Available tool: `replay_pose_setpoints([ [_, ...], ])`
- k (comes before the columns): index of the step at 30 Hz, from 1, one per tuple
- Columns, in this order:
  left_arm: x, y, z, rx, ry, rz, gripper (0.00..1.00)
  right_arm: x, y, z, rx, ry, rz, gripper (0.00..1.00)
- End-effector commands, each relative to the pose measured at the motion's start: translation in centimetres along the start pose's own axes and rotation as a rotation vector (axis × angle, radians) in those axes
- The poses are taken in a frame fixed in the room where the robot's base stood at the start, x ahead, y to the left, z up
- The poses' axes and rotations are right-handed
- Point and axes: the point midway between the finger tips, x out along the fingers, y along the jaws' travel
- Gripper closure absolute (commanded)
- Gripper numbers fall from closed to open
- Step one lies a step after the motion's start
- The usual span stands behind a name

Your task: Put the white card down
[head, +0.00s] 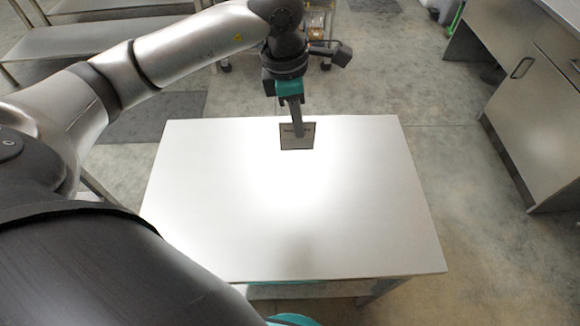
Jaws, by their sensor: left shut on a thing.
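A small square card (290,143) shows at the far edge of the white table (290,230), right of the table's middle line at the back. It looks grey-brown here rather than white, with small dark marks near its top. My left gripper (299,132) reaches down from above and is shut on the card; its fingers cover part of the card's upper middle. I cannot tell whether the card touches the table top or is held just above it. My right gripper is not in view.
The rest of the table top is bare, with a bright glare in the middle. A metal cabinet (535,110) stands at the right, apart from the table. Metal benches (110,38) stand at the back left. A dark mat (160,118) lies on the floor behind the table.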

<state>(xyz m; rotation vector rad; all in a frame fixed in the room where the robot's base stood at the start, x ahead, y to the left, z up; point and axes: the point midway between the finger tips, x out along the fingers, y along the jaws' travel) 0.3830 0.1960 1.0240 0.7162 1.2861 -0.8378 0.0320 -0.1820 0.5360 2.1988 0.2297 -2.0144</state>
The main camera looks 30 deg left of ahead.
Motion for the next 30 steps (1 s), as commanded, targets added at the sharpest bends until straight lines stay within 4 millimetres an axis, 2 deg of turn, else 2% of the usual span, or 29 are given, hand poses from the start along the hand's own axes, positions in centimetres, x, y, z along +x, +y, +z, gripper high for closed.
replay_pose_setpoints([
  [3,3.5,-0.2,-0.6,0.0,0.005,-0.007,1.0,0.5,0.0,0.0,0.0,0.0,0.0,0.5],
  [12,11.1,-0.1,-1.7,0.003,0.002,-0.005,1.0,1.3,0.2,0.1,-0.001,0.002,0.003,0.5],
  [15,12.7,-0.1,-1.9,0.004,0.001,-0.004,1.0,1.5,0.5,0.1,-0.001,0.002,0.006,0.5],
  [23,14.6,-0.1,-2.3,0.004,0.002,-0.003,1.0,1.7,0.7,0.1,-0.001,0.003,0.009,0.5],
  [30,17.8,-0.1,-2.8,0.004,0.002,-0.004,1.0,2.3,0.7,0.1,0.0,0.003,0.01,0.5],
])
